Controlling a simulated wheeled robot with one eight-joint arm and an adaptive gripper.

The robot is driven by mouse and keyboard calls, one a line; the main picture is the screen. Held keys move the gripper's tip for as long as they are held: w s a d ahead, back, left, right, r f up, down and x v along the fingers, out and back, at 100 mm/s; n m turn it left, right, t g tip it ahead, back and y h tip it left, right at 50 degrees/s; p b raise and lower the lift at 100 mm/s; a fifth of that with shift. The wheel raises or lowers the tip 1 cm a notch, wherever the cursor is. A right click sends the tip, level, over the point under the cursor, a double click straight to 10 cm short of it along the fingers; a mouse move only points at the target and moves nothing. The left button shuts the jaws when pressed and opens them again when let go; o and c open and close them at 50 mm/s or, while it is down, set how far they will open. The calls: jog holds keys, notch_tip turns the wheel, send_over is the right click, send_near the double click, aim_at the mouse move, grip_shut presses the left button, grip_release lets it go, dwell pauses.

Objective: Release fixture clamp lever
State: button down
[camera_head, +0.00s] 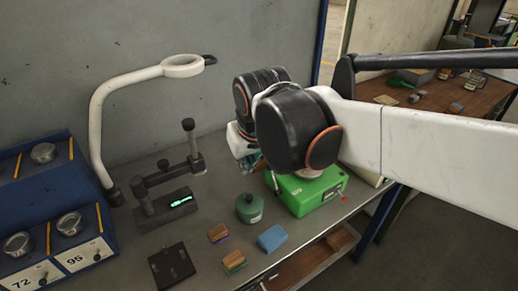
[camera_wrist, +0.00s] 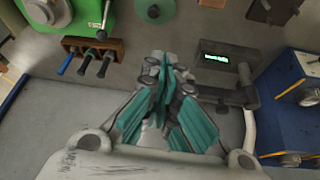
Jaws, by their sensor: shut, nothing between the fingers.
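No lever marked as the fixture clamp lever can be made out with certainty. A green machine (camera_head: 312,192) stands on the bench, with a red knob (camera_head: 344,199) at its side. In the wrist view its green body (camera_wrist: 75,12) is at the upper left, with a grey lever-like rod (camera_wrist: 105,18) ending in a dark knob. A dark stand with a green-lit display (camera_head: 165,208) is left of it, also in the wrist view (camera_wrist: 217,62). My gripper (camera_wrist: 163,66) has teal fingers closed together, empty, above the bench. In the head view my arm mostly hides it and part of the machine.
A green lidded pot (camera_head: 249,207), a blue block (camera_head: 272,238), striped blocks (camera_head: 218,233) and a black plate (camera_head: 172,266) lie in front. A white lamp (camera_head: 100,120) and a blue dial cabinet (camera_head: 60,240) stand left. A tool rack (camera_wrist: 92,57) is near the machine.

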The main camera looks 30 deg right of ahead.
jog(key=w+d+f+m+g+p, duration=0.1)
jog(key=w+d+f+g+p, duration=0.2)
jog(key=w+d, duration=0.4)
jog(key=w+d+f+m+g+h+p, duration=0.1)
jog(key=w+d+f+m+g+p, duration=0.1)
jog(key=w+d, duration=0.6)
jog(key=w+f+g+p, duration=0.1)
jog(key=w+f, duration=0.1)
jog(key=w, duration=0.1)
jog(key=shift+d+m, duration=0.25)
jog(key=shift+m, duration=0.05)
jog(key=shift+w+f, duration=0.1)
jog(key=shift+f, duration=0.05)
jog(key=s+f, duration=0.1)
jog(key=f, duration=0.2)
jog(key=s+f+b, duration=0.1)
jog(key=f, duration=0.1)
jog(key=s+f+b, duration=0.1)
jog(key=f, duration=0.2)
jog(key=shift+s+f, duration=0.3)
jog(key=shift+s, duration=0.05)
jog(key=shift+s+a+r, duration=0.1)
jog(key=shift+s+r, duration=0.05)
jog(key=shift+s, duration=0.2)
